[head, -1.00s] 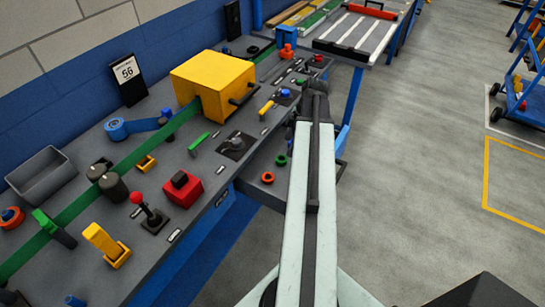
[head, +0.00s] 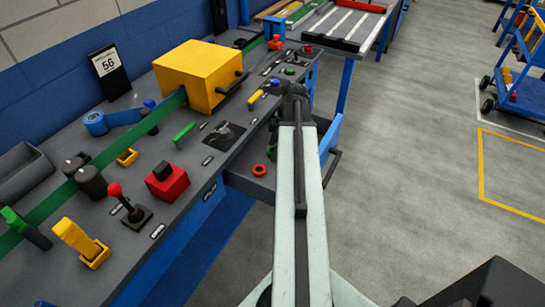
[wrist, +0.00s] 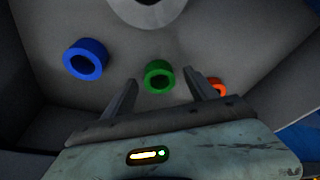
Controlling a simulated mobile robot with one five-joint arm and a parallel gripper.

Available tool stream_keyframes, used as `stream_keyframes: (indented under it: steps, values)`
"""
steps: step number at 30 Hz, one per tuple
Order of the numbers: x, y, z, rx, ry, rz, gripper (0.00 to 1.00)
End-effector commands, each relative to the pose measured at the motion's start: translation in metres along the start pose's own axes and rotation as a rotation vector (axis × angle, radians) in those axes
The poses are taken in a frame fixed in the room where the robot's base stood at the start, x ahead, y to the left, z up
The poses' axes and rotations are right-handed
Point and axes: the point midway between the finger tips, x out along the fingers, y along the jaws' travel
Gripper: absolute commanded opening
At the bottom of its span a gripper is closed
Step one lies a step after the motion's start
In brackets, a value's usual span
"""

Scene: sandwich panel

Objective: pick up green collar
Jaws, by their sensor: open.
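The green collar (wrist: 158,76) is a short ring with a dark hole, lying in a grey drawer in the wrist view. My gripper (wrist: 160,77) is open, with one finger on each side of the collar in that view. Whether the fingers are at the collar's height or above it is unclear. In the head view a bit of green collar (head: 270,152) shows in the drawer beside my arm. My fingers are hidden behind my arm there.
A blue collar (wrist: 86,59) lies to the left in the drawer, and an orange collar (wrist: 217,86) lies close to the right finger. The drawer (head: 238,177) sits below the bench edge. A red block (head: 167,182) and a yellow box (head: 198,75) stand on the bench.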

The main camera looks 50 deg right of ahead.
Motion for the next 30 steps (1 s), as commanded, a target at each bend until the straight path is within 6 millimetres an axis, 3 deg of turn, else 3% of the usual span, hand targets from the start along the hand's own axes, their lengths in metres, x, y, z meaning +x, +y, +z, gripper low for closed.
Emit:
stream_keyframes:
  steps: [1, 8, 9, 22, 30]
  values:
    - [-0.001, 0.0, 0.0, 0.0, 0.0, 0.0, 0.67]
    - [-0.001, 0.0, 0.0, 0.0, 0.0, 0.0, 0.03]
    - [-0.001, 0.0, 0.0, 0.0, 0.0, 0.0, 0.0]
    - [-0.011, 0.0, -0.003, 0.001, 0.0, 0.0, 0.0]
    - [-0.051, 0.0, -0.014, 0.001, 0.0, 0.0, 0.0]
